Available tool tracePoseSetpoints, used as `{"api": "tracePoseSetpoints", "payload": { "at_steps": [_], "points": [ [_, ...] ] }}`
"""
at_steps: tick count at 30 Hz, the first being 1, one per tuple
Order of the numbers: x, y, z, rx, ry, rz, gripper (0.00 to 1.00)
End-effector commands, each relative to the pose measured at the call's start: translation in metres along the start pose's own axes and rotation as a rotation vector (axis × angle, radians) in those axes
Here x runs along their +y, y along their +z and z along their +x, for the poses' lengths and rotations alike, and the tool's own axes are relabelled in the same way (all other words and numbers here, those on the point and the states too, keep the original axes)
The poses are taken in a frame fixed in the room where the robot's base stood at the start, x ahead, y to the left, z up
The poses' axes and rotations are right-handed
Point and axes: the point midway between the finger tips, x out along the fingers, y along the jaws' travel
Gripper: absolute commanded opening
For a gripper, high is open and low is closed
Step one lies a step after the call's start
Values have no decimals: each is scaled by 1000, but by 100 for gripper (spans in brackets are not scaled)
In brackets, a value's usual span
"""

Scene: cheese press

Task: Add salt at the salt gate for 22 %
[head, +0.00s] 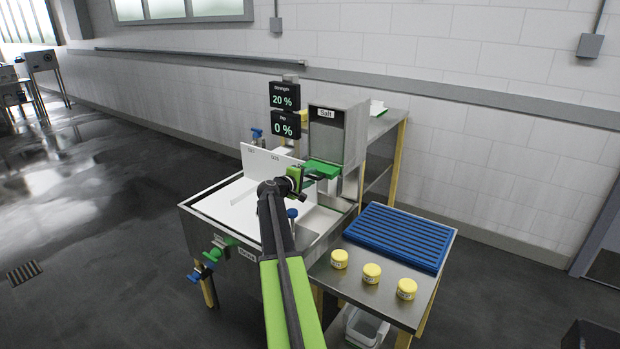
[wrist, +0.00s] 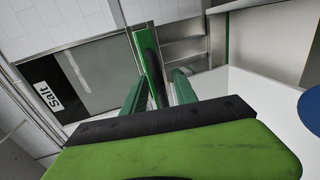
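The salt hopper (head: 341,140) is a grey box labelled "Salt"; its label also shows in the wrist view (wrist: 48,96). A green salt gate (head: 322,168) sticks out from its lower front. The strength display (head: 285,95) reads 20 %; the display below it (head: 285,124) reads 0 %, its label too small to read surely. My gripper (head: 305,181) is at the gate. In the wrist view its two green fingers (wrist: 160,90) stand apart, with the gate's green bar (wrist: 148,58) between them. A gap shows at the right finger; contact at the left is unclear.
A white basin (head: 235,205) in a steel table lies under the hopper, with blue and green valves (head: 212,255) at its front. To the right, a side table (head: 385,290) holds a blue ribbed rack (head: 398,236) and three yellow-lidded jars (head: 372,273).

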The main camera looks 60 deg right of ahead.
Motion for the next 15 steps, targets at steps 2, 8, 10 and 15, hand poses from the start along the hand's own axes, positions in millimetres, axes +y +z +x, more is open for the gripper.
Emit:
{"api": "tracePoseSetpoints", "payload": {
  "at_steps": [2,8,10,15],
  "points": [
    [0,0,0,0,0,0,34],
    [1,0,-8,1,0,-1,34],
    [2,1,-20,2,0,-1,34],
    [3,2,-68,3,0,0,34]
  ]
}}
